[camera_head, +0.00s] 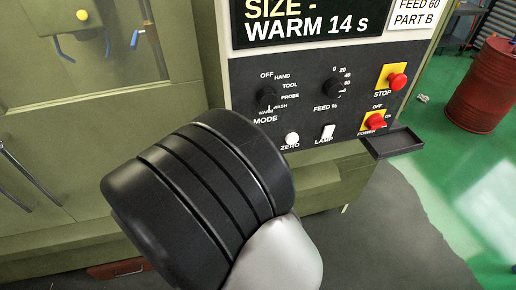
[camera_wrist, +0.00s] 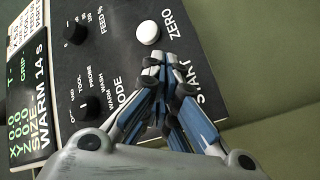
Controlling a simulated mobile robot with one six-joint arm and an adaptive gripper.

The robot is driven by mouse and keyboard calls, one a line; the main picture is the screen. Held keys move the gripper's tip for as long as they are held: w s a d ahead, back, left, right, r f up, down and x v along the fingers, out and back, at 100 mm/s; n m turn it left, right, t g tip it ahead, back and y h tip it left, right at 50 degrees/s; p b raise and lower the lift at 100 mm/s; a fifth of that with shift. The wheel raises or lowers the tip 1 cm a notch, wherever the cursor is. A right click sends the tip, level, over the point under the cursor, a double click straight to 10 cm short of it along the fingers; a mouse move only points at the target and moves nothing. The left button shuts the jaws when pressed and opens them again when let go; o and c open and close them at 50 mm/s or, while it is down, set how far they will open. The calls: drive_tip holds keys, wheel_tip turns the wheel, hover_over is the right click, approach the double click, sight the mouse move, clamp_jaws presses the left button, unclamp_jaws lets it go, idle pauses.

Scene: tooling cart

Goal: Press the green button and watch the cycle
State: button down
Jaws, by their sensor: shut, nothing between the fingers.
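The green button does not show in either view. In the wrist view the START label (camera_wrist: 198,88) is on the black control panel (camera_wrist: 125,65), just beside my fingers, which cover part of the panel there. My gripper (camera_wrist: 162,62) is shut and empty, with its tips close to the panel near the white ZERO button (camera_wrist: 148,32). I cannot tell whether the tips touch anything. In the head view my dark arm link hides the gripper and the panel's lower left. The display (camera_head: 305,22) reads SIZE - and WARM 14 s.
The MODE knob (camera_head: 266,98), FEED knob (camera_head: 333,88), LAMP switch (camera_head: 328,131), red STOP button (camera_head: 398,81) and red POWER switch (camera_head: 375,121) are on the panel. A small dark tray (camera_head: 393,143) juts out below right. A red drum (camera_head: 488,88) stands on the green floor.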

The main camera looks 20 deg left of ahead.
drive_tip(key=shift+s+d, duration=0.15)
drive_tip(key=shift+s, duration=0.05)
drive_tip(key=shift+s+d+b, duration=0.4)
drive_tip(key=shift+s+d, duration=0.05)
drive_tip(key=shift+s, duration=0.25)
drive_tip(key=shift+s+d+b, duration=0.4)
drive_tip(key=shift+s+d, duration=0.05)
drive_tip(key=shift+s, duration=0.3)
drive_tip(key=shift+s+d+b, duration=0.4)
drive_tip(key=shift+s+d, duration=0.05)
drive_tip(key=shift+s, duration=0.25)
idle(5.7)
